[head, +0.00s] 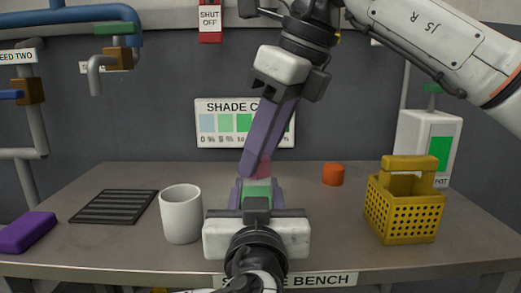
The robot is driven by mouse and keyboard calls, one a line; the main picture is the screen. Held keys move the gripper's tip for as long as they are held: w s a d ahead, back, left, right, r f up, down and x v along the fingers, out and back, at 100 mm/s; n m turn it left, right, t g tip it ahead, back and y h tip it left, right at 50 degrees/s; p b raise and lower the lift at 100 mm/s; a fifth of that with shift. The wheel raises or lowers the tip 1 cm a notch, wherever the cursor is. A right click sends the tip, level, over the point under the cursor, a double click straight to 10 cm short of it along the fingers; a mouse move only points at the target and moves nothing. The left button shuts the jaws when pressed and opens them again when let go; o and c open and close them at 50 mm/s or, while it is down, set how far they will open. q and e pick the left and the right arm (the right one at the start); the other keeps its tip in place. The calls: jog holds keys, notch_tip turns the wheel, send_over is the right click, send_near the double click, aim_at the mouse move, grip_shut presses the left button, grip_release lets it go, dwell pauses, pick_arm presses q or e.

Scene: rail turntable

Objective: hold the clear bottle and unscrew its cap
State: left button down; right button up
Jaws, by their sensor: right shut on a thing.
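The clear bottle (257,187) is at the middle of the bench, mostly hidden, with a green part showing between the fingers of my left gripper (257,193). That gripper reaches in from the bottom, its two fingers close against the green part's sides. A pinkish piece (264,168), seemingly the cap, shows just above the green. My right gripper (252,166) comes down tilted from the upper right. Its long fingers overlap in this view, with the tips at the pinkish piece, and it is shut on it. The exact contact is hidden.
A white mug (181,214) stands close left of my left gripper. A black rack (115,207) and a purple block (27,232) lie further left. An orange cylinder (333,175) and a yellow basket (404,209) stand to the right. Pipes and a dispenser (424,145) line the back.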

jog(key=n+g, duration=0.2)
jog(key=n, duration=0.4)
jog(key=shift+w, duration=0.15)
jog(key=shift+y, duration=0.3)
jog(key=o, duration=1.2)
jog(key=shift+c, duration=0.2)
jog(key=shift+o, duration=0.4)
jog(key=shift+r, duration=2)
jog(key=shift+d, duration=0.1)
